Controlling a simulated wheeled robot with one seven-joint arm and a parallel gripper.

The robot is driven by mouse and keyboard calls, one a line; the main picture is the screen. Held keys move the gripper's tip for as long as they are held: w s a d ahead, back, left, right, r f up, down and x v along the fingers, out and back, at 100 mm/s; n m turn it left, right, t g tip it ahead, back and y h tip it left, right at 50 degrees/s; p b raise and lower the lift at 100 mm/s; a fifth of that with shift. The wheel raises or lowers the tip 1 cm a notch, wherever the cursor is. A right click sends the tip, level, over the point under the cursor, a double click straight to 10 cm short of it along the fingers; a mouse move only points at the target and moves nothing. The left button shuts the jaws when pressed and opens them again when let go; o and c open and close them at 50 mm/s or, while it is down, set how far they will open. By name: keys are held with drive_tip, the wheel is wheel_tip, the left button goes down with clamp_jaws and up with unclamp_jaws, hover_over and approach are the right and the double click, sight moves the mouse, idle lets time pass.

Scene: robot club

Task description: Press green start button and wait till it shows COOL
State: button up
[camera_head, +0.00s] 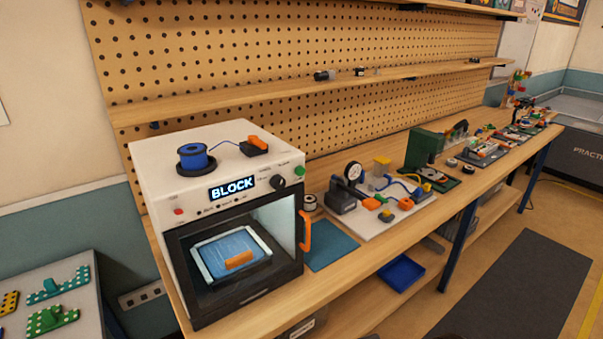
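A white boxy machine with a dark front (155,185) stands at the near left end of a long wooden bench. Its lit display (232,187) reads BLOCK. A green button (299,171) sits at the right end of its upper front, right of a black knob (278,183). A small red button (178,211) is at the left of the panel. The window door has an orange handle (306,231) and looks closed. Inside, a blue plate (228,247) bears an orange piece (238,260). My gripper is not in view.
A blue spool (193,157) and an orange-and-black part (257,143) sit on the machine. A blue-green mat (331,247) and a white board with parts (378,218) lie to its right. A table (75,277) stands at left. Floor at right has a dark mat (512,285).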

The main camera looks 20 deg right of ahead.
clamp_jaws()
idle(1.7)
